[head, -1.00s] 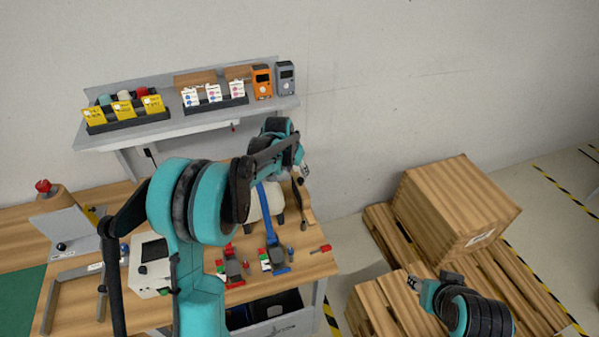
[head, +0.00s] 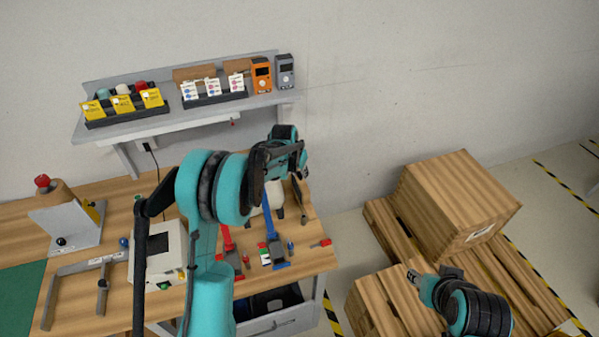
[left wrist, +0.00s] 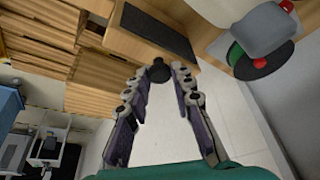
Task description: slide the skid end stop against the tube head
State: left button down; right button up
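I cannot be sure which part is the skid end stop or the tube head. A wooden piece with a black top strip (left wrist: 158,30) stands at the bench's right end; it also shows in the head view (head: 303,200). A black knob (left wrist: 159,70) is near it. My left gripper (left wrist: 160,76) has its fingers apart, with the knob between or just beyond the tips; contact is unclear. In the head view, my left arm partly hides a pale rounded body (head: 272,194) beside the wooden piece. My right gripper (head: 413,278) is over the pallets, too small to read.
A grey frame with black knobs (head: 68,268) and a white box (head: 157,262) lie on the bench. Red and blue clamp tools (head: 272,245) lie near its front right. A wall shelf (head: 175,124) holds bins. A wooden crate (head: 455,205) stands on pallets at right.

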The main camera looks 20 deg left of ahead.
pick_arm(q)
jog(key=shift+s+a+b, duration=0.25)
jog(key=shift+s+a, duration=0.2)
jog(key=shift+a, duration=0.2)
jog(key=shift+s+a+b, duration=0.25)
jog(key=shift+s+a, duration=0.2)
jog(key=shift+a, duration=0.15)
jog(key=c, duration=1.3)
grip_release()
jog(key=v, duration=1.2)
